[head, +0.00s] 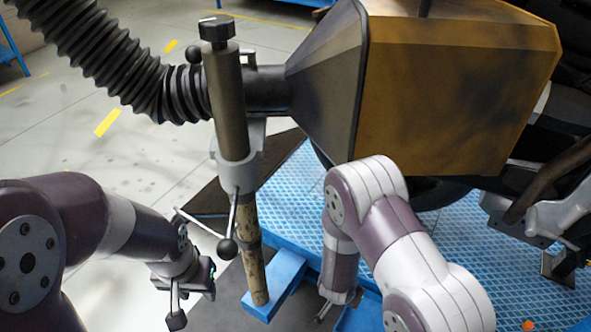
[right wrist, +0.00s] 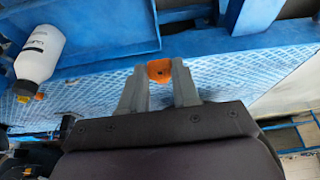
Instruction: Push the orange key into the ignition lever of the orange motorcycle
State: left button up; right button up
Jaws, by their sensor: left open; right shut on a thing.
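The orange key (right wrist: 160,71) is a small orange block in the right wrist view, pinched between the two grey fingers of my right gripper (right wrist: 161,80). My right gripper (head: 339,308) also shows in the head view, pointing down beside the blue stand; the key cannot be made out there. My left gripper (head: 191,302) is open and empty, low at the left over the floor. Dark motorcycle parts, with a wheel (head: 440,191), show partly behind a large hood at the right of the head view. The ignition lever is not seen in either view.
A dusty orange-yellow hood (head: 450,85) with a black ribbed hose (head: 105,55) fills the upper head view. Its upright post (head: 231,110) with a lever knob stands between my arms on a blue foot (head: 279,285). A white bottle (right wrist: 40,52) lies left in the wrist view.

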jog(key=w+d+r+n+y, duration=0.1)
jog(key=w+d+r+n, duration=0.2)
jog(key=r, duration=0.4)
jog(key=w+d+r+n+y, duration=0.1)
jog(key=w+d+r+n, duration=0.2)
jog(key=r, duration=0.5)
jog(key=shift+w+d+r+t, duration=0.25)
jog(key=shift+w+d, duration=0.2)
jog(key=shift+w, duration=0.3)
jog(key=shift+f, duration=0.1)
jog(key=s+a+n+y, duration=0.1)
jog(key=s+a+n, duration=0.1)
jog(key=a+n, duration=0.2)
jog(key=s+a+n+y, duration=0.2)
jog(key=s+a+n, duration=0.1)
jog(key=a, duration=0.7)
jog(key=shift+s+n+g, duration=0.3)
jog(key=shift+n+g, duration=0.15)
jog(key=shift+n, duration=0.05)
jog(key=w+a+f+n+g+y, duration=0.1)
jog(key=w+a+f+n, duration=0.2)
jog(key=f+n, duration=0.1)
jog(key=shift+w+a+f+n+g, duration=0.15)
jog(key=shift+w+f+n+g, duration=0.15)
jog(key=shift+w, duration=0.05)
